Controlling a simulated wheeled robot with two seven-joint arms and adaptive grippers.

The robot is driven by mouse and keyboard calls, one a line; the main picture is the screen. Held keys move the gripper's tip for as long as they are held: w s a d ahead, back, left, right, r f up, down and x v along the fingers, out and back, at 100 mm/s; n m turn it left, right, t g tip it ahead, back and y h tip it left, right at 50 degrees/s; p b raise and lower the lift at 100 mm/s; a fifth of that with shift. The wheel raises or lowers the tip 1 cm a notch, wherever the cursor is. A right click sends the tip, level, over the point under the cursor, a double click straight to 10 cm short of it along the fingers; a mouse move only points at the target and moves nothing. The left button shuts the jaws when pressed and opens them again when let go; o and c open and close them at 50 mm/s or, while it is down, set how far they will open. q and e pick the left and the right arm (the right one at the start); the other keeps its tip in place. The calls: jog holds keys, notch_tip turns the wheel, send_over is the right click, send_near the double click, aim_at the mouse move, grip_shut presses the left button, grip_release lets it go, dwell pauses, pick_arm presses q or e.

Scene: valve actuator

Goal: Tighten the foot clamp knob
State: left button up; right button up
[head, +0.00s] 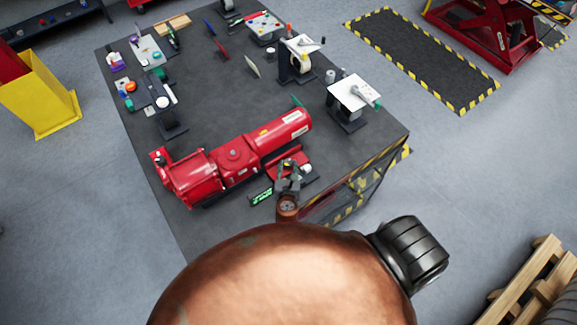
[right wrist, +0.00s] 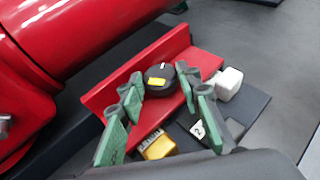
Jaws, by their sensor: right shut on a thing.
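The foot clamp knob (right wrist: 160,78) is round and black with a yellow mark on its side and a small white mark on top. It sits at the red angled foot bracket (right wrist: 112,97) of the red valve actuator (head: 235,155). My right gripper (head: 289,166) is at the actuator's near right side. In the right wrist view its green-padded fingers (right wrist: 166,92) stand on both sides of the knob and are shut on it. In the head view the gripper largely hides the knob. My left gripper is not in view.
A white block (right wrist: 229,82), a yellow block (right wrist: 158,146) and a tag marked 2 (right wrist: 198,130) lie close to the fingers. A white-topped stand (head: 353,93) is farther right on the dark table (head: 215,115).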

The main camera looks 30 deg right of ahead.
dwell(0.3)
jog(key=o, duration=1.2)
jog(key=shift+c, duration=0.2)
